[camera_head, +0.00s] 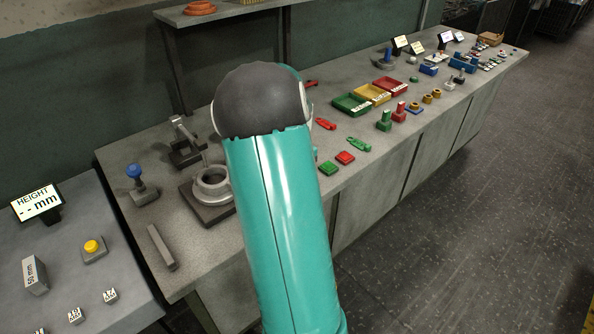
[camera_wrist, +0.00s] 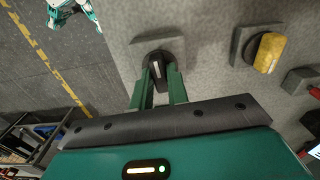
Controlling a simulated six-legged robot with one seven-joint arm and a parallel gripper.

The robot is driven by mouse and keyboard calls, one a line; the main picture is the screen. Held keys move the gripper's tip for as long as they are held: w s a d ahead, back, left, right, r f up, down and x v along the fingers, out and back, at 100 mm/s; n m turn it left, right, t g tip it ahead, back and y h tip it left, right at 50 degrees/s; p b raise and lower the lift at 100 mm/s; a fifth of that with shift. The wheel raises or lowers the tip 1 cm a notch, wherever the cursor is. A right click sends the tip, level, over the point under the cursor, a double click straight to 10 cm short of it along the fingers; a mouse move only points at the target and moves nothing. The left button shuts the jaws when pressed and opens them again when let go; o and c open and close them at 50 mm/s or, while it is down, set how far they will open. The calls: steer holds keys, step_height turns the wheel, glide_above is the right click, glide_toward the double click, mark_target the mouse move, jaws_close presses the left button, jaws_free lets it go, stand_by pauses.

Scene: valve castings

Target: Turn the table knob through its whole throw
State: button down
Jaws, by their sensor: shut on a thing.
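In the wrist view, a black knob (camera_wrist: 157,58) with a white pointer line stands on a grey plate (camera_wrist: 135,52) on the table. The line runs roughly up and down the picture. My gripper (camera_wrist: 161,72) has its two green fingers on either side of the knob, shut on it. The fingertips partly hide the knob's lower sides. In the head view my teal arm covers the middle of the bench, and neither this knob nor my gripper can be made out.
In the wrist view, a yellow knob (camera_wrist: 268,52) stands on its own plate to the right. The floor is at left, past the table edge. In the head view, the long bench holds a ring-shaped casting (camera_head: 211,187), a blue-topped lever (camera_head: 135,172) and coloured trays (camera_head: 352,104).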

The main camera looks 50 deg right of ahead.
steer(key=shift+m, duration=0.5)
steer(key=c, duration=1.4)
jaws_free()
steer(key=shift+o, duration=0.2)
step_height(320, 180, up, 14)
steer(key=shift+f, duration=0.1)
